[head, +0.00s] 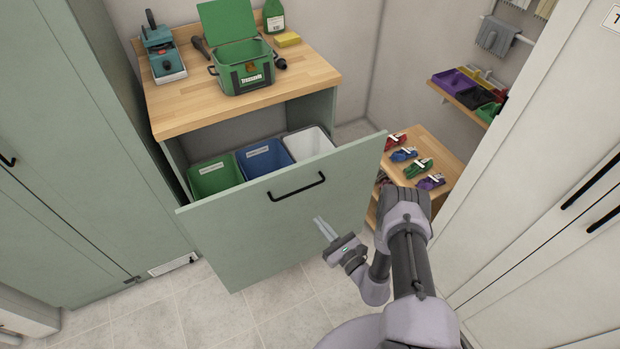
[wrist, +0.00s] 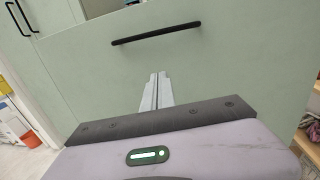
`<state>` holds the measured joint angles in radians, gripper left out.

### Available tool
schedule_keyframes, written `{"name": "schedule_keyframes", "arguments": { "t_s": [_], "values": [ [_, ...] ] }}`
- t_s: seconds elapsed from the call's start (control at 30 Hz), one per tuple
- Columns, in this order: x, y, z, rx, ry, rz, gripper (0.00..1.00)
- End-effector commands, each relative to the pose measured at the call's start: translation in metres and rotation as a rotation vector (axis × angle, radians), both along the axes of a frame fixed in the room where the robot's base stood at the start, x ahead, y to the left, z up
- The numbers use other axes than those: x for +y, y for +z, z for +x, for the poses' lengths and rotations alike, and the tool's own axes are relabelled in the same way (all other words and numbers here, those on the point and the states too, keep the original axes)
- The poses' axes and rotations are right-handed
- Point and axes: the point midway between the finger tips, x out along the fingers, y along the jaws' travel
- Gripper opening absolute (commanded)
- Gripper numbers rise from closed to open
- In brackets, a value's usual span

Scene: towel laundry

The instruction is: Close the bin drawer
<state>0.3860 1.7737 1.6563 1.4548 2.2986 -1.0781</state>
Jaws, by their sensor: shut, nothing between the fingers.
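The bin drawer (head: 240,240) is pulled out from under the wooden counter, with its pale green front facing me. It holds a green bin (head: 214,176), a blue bin (head: 264,158) and a white bin (head: 309,143). A black bar handle (head: 297,187) sits near the top of the front, and it also shows in the wrist view (wrist: 156,33). My gripper (head: 323,228) is shut and empty. It is in front of the drawer front, below and right of the handle in the head view. I cannot tell whether the fingertips (wrist: 157,78) touch the front.
The wooden counter (head: 185,110) bears a green box (head: 243,68) and other items. A low wooden shelf (head: 440,153) with colored items stands right of the drawer. Tall cabinets flank both sides. The tiled floor (head: 220,315) in front is clear.

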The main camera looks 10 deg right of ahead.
Motion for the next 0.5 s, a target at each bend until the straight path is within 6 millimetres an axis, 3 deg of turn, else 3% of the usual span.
{"name": "schedule_keyframes", "arguments": {
  "t_s": [0.1, 0.17, 0.27, 0.5],
  "values": [
    [-0.017, -0.036, -0.026, 0.051, -0.125, 0.003, 0.0],
    [-0.021, -0.043, -0.029, 0.057, -0.149, 0.0, 0.0],
    [-0.018, -0.047, -0.019, 0.057, -0.151, -0.003, 0.0],
    [-0.002, -0.049, 0.03, 0.056, -0.145, -0.002, 0.0]
  ]
}}
